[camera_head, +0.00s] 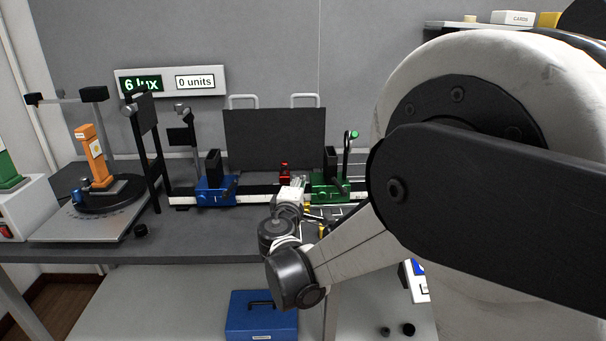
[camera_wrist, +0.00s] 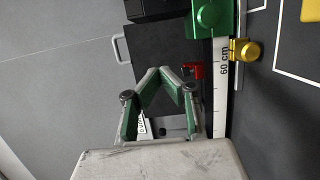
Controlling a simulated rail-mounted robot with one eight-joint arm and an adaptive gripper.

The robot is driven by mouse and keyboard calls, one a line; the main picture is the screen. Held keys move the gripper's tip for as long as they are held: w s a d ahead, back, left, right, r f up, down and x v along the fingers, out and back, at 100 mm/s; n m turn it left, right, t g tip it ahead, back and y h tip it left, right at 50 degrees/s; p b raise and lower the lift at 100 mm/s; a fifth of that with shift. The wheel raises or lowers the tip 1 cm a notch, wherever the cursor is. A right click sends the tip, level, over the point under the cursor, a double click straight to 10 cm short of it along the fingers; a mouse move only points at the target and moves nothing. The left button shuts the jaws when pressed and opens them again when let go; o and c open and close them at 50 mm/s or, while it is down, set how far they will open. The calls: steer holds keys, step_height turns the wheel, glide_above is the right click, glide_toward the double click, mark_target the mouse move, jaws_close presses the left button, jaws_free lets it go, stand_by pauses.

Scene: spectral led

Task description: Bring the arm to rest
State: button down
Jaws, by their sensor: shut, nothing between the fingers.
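My gripper (camera_wrist: 163,76) shows in the wrist view with its green-sided fingers drawn together and nothing between them. It is over the bench's optical rail (camera_wrist: 222,95), beside the "60 cm" mark and near a small red part (camera_wrist: 191,70). In the head view my arm reaches in from the right and bends down in front of the rail (camera_head: 260,202). My fingers are hard to make out there, among the wrist parts and the things behind them.
A blue carriage (camera_head: 215,191) and a green carriage (camera_head: 331,187) stand on the rail, before a black panel (camera_head: 274,138) with two handles. An orange lamp (camera_head: 95,158) stands at left. The display (camera_head: 170,82) reads 6 lux, 0 units. A blue box (camera_head: 261,314) lies below.

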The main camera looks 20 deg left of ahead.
steer(key=s+d+r+m+g+h+p, duration=0.1)
steer(key=s+d+r+m+g+h, duration=0.2)
steer(key=d, duration=0.7)
steer(key=s+d+r+m+g+p, duration=0.1)
steer(key=s+d+r+m+p, duration=0.2)
steer(key=d, duration=0.8)
steer(key=s+d+r+m+g+h, duration=0.25)
steer(key=s+d+m, duration=0.2)
steer(key=d, duration=0.55)
steer(key=s+d+f+m+g+y+p, duration=0.1)
steer(key=s+d+m, duration=0.1)
steer(key=s, duration=0.6)
steer(key=s+d+m+g+y+p, duration=0.1)
steer(key=s+d+m+g, duration=0.1)
steer(key=s, duration=0.6)
steer(key=s+d+f+m+g+y+p, duration=0.1)
steer(key=s+d+m+y, duration=0.1)
steer(key=s+d+m, duration=0.2)
steer(key=s+d, duration=0.1)
steer(key=s, duration=0.2)
steer(key=shift+s+d+f+p, duration=0.3)
steer(key=shift+s+d+p, duration=0.05)
steer(key=shift+s+d, duration=0.05)
steer(key=shift+m, duration=0.25)
